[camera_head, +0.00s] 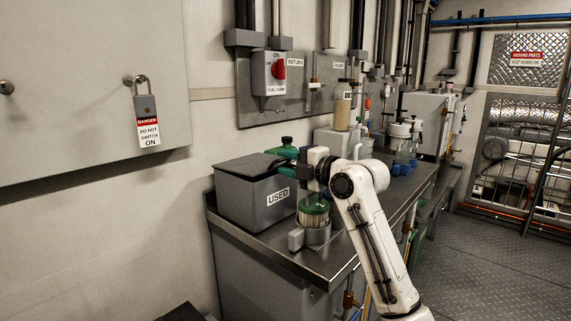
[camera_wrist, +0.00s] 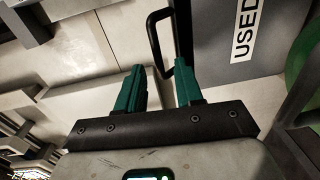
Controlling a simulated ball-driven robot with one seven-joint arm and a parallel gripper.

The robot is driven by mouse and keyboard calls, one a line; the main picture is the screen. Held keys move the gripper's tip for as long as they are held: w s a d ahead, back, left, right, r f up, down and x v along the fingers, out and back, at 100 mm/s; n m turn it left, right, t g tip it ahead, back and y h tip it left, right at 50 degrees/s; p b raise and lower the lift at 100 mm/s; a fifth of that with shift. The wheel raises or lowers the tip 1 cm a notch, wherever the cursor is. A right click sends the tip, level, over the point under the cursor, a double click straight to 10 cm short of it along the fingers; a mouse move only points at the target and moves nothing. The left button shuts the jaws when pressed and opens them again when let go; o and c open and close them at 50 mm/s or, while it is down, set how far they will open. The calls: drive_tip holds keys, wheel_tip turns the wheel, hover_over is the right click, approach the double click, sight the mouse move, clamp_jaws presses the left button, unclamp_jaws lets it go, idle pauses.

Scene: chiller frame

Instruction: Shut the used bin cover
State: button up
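The grey used bin (camera_head: 262,203) stands on the steel bench, its label facing me. Its dark cover (camera_head: 246,165) lies across the top, nearly level; I cannot tell whether it is fully seated. In the wrist view the bin wall (camera_wrist: 276,42) is at the right, beside the dark cover edge (camera_wrist: 182,25) and a black handle (camera_wrist: 155,36). My gripper (camera_head: 283,162) is at the bin's right rear side.
A green-topped filter cartridge (camera_head: 314,212) stands in a grey holder at the bench front, close below my wrist. Bottles and jars (camera_head: 401,143) stand farther along the bench (camera_head: 283,258). A padlocked cabinet (camera_head: 80,75) is at left. The floor at right is clear.

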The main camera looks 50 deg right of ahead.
drive_tip(key=s, duration=1)
drive_tip(key=shift+d+r, duration=0.15)
drive_tip(key=shift+r, duration=0.1)
drive_tip(key=shift+c, duration=0.5)
